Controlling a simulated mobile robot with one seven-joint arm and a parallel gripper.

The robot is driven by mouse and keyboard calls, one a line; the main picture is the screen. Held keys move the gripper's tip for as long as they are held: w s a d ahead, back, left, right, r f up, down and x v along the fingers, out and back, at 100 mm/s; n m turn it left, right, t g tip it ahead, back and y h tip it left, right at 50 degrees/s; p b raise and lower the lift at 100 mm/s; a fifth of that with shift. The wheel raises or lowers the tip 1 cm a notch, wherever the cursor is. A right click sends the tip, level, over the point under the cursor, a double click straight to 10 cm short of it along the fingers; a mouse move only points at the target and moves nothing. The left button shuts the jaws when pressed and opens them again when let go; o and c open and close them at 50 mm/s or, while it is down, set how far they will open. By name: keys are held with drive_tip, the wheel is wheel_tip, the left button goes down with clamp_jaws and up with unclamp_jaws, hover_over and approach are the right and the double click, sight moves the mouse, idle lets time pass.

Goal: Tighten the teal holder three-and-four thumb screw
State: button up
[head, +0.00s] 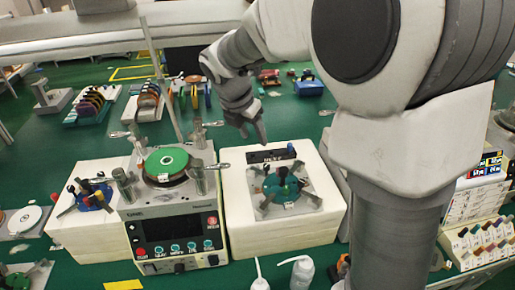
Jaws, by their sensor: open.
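The teal holder (285,188) sits on a metal plate on top of the white block (275,232), right of the lapping machine. Small dark knobs stand on it, too small here to tell which is the three-and-four thumb screw. My gripper (255,138) points down just above and behind the holder, over the block's back edge near a dark labelled bar (268,156). It is open and looks empty. It appears apart from the holder.
The lapping machine (178,225) with a green disc (166,160) and upright posts stands left of the block. A second white block bears a blue holder (93,195). White bottles (302,272) stand in front. Racks of coloured bottles (475,245) are at the right.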

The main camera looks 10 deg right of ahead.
sight(266, 166)
drive_tip(key=x, duration=1.5)
drive_tip(key=shift+f+b, duration=0.15)
drive_tip(key=shift+b, duration=0.15)
drive_tip(key=shift+c, duration=0.2)
clamp_jaws()
